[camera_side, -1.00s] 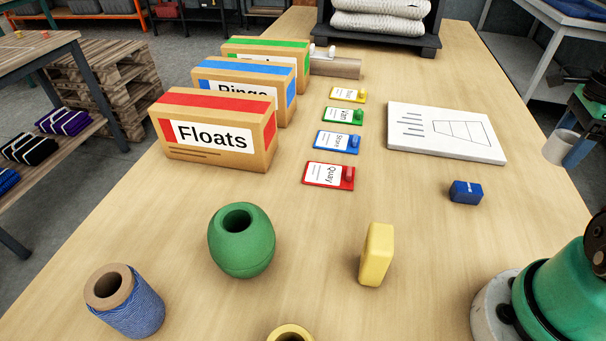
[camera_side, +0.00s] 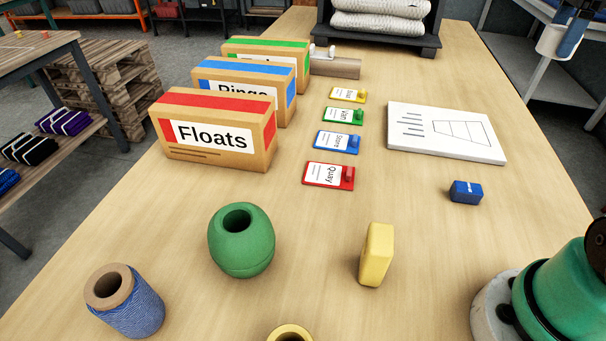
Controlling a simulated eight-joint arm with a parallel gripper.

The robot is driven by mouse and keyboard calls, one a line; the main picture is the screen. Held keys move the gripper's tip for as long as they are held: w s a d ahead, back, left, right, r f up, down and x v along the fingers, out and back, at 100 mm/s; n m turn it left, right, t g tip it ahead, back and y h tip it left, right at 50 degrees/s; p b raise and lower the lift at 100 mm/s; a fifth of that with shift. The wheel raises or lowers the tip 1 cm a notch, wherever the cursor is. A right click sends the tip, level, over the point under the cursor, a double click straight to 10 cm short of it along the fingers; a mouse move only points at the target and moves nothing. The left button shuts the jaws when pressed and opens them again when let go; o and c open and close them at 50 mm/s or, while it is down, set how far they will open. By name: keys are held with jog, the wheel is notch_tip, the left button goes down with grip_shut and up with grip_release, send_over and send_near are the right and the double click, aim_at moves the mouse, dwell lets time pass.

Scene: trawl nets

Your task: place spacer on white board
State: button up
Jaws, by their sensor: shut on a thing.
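The white board (camera_side: 410,145) lies flat at the right of the table, with a net-like outline and short lines drawn on it. Nothing rests on it.
A blue block (camera_side: 466,192) lies just in front of the board. A yellow block (camera_side: 377,254), green float (camera_side: 241,241) and blue twine spool (camera_side: 128,303) stand nearer. Coloured tags, including a red one (camera_side: 329,176), and labelled boxes (camera_side: 215,137) are left of the board.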

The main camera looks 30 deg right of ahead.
jog(key=w, duration=0.6)
send_over(442, 127)
notch_tip(442, 127, down, 2)
jog(key=shift+m, duration=0.3)
notch_tip(442, 127, down, 20)
jog(key=shift+r, duration=0.15)
jog(key=o, duration=1.2)
jog(key=shift+o, duration=0.2)
